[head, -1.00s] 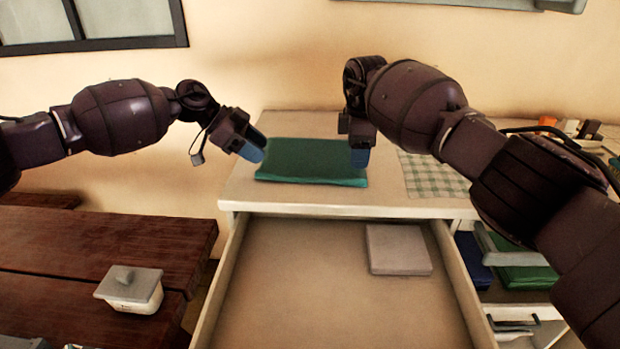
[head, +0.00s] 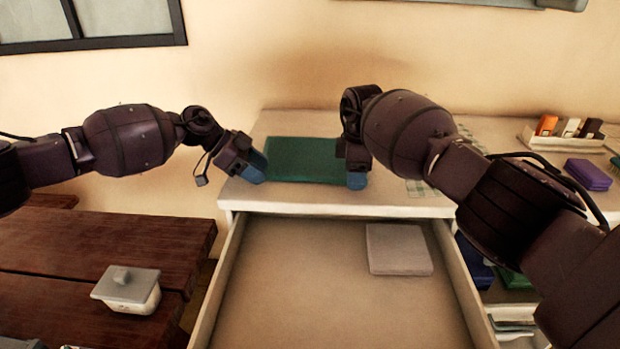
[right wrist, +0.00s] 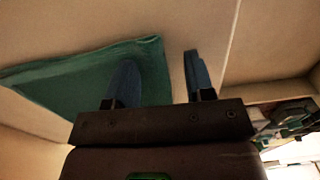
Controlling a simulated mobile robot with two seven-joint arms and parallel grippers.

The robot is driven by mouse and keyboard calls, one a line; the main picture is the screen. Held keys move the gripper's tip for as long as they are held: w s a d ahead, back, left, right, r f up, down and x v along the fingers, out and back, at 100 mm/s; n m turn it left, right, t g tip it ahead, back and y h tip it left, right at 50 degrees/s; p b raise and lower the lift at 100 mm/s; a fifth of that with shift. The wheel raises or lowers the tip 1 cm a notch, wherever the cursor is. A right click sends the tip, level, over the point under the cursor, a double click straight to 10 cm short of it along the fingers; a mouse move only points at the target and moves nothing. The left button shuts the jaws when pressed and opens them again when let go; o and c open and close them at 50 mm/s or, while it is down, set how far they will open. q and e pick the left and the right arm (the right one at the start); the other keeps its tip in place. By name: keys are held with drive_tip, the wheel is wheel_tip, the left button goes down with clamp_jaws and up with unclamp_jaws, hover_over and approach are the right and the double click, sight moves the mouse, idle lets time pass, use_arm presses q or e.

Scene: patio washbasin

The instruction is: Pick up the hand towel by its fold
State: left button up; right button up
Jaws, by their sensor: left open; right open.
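The hand towel (head: 303,160) is a flat, dark green folded cloth on the white counter top. My left gripper (head: 253,168) is open at the towel's left end, its blue fingertips close to the counter near the front left corner. My right gripper (head: 357,180) is open at the towel's right end, by the front right corner. In the right wrist view, one finger lies over the towel (right wrist: 85,85) and the other stands past its edge, over bare counter. Both grippers look empty. The right arm hides part of the towel's right end in the head view.
Below the counter (head: 400,204) an open drawer (head: 310,290) holds a pale folded cloth (head: 398,248). A checkered cloth (head: 420,188) and purple stack (head: 588,174) lie to the right.

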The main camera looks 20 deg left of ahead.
use_arm(q)
drive_tip(key=shift+f, duration=0.2)
drive_tip(key=shift+c, duration=1)
use_arm(e)
drive_tip(key=shift+f, duration=0.15)
drive_tip(key=shift+c, duration=0.9)
use_arm(q)
drive_tip(key=shift+f, duration=0.1)
clamp_jaws()
use_arm(e)
drive_tip(key=shift+f, duration=0.1)
clamp_jaws()
